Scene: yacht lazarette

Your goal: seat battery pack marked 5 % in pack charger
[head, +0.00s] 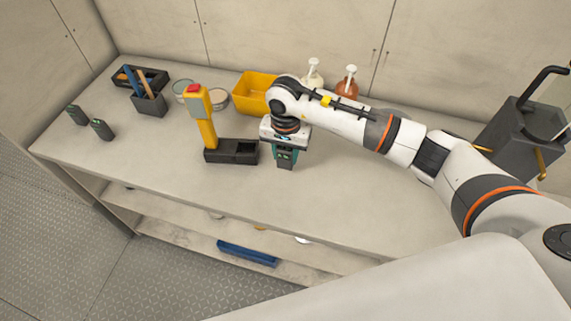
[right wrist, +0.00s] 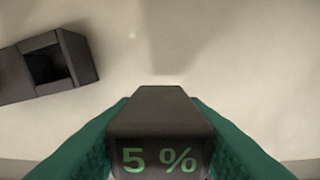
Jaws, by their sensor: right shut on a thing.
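The battery pack marked 5 % (right wrist: 160,125) is a dark block with green lettering. It is clamped between the teal fingers of my right gripper (right wrist: 160,140), which also shows in the head view (head: 285,157). The pack charger (head: 232,152) is a low black block on the bench, just left of my right gripper. In the right wrist view the charger (right wrist: 88,58) lies at the upper left, apart from the pack, with a dark square opening showing. My left gripper is not in view.
A yellow post with a red top (head: 204,117) rises beside the charger. Two dark packs (head: 75,115) (head: 102,129) stand at the bench's left. Behind are a yellow bin (head: 252,96), tins (head: 217,98), a tool holder (head: 149,104) and pump bottles (head: 347,84). The front right bench is clear.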

